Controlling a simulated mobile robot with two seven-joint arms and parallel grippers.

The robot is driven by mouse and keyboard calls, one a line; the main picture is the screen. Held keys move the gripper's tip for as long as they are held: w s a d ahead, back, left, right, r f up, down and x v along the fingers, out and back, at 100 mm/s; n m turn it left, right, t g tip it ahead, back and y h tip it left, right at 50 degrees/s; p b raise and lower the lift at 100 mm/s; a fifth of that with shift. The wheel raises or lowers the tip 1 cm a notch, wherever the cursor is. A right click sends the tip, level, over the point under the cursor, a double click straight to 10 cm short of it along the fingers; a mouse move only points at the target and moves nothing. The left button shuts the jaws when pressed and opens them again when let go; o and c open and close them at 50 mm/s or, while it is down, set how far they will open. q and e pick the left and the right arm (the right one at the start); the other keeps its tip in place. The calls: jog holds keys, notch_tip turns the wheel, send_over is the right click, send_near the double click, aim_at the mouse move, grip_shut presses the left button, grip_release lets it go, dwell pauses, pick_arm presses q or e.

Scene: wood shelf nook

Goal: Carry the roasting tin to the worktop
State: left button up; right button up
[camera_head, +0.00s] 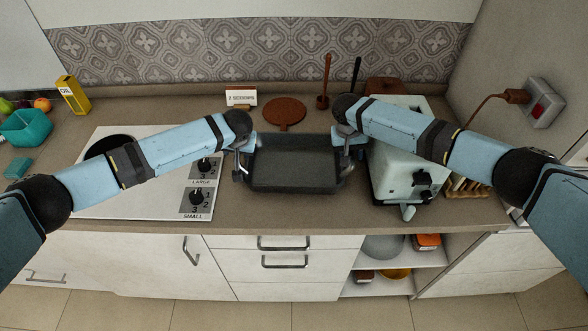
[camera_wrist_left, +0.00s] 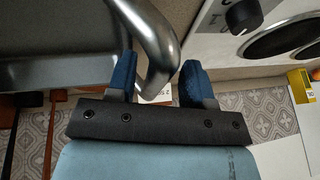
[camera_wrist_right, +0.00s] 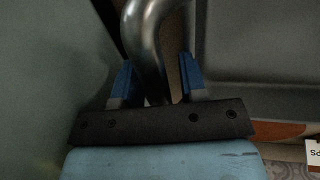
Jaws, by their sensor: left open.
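The roasting tin (camera_head: 294,165) is dark grey and rectangular, with a metal loop handle at each end. In the head view it is level over the worktop (camera_head: 290,212), between the hob and the toaster; it looks set down on it. My left gripper (camera_head: 244,152) is at the tin's left handle; in the left wrist view the handle (camera_wrist_left: 158,45) passes between its open fingers (camera_wrist_left: 160,82). My right gripper (camera_head: 347,146) is at the right handle; in the right wrist view that handle (camera_wrist_right: 146,45) runs between its fingers (camera_wrist_right: 157,80), which look apart with gaps beside it.
A white hob (camera_head: 150,197) with knobs stands left of the tin. A pale toaster-like appliance (camera_head: 400,170) stands close on the right. Behind are a round brown board (camera_head: 285,112) and a small sign (camera_head: 241,98). A narrow front strip of worktop is clear.

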pick_arm(q)
jog(key=o, duration=0.5)
jog(key=shift+s+d, duration=0.15)
jog(key=shift+d, duration=0.1)
pick_arm(e)
jog(key=shift+s+a+r, duration=0.1)
jog(key=shift+a+r, duration=0.05)
jog(key=shift+a, duration=0.15)
pick_arm(q)
jog(key=shift+d, duration=0.15)
pick_arm(e)
jog(key=shift+a, duration=0.1)
pick_arm(q)
jog(key=shift+d, duration=0.1)
jog(key=shift+c, duration=0.2)
pick_arm(e)
jog(key=shift+a, duration=0.1)
pick_arm(q)
jog(key=shift+s, duration=0.1)
jog(key=v, duration=0.6)
jog(key=shift+r, duration=0.4)
jog(key=shift+c, duration=0.9)
jog(key=shift+o, duration=0.2)
jog(key=shift+s+r, duration=0.2)
jog(key=shift+r, duration=0.3)
jog(key=shift+o, duration=0.8)
jog(key=shift+a, duration=0.3)
pick_arm(e)
jog(key=shift+o, duration=1.3)
jog(key=shift+d, duration=0.35)
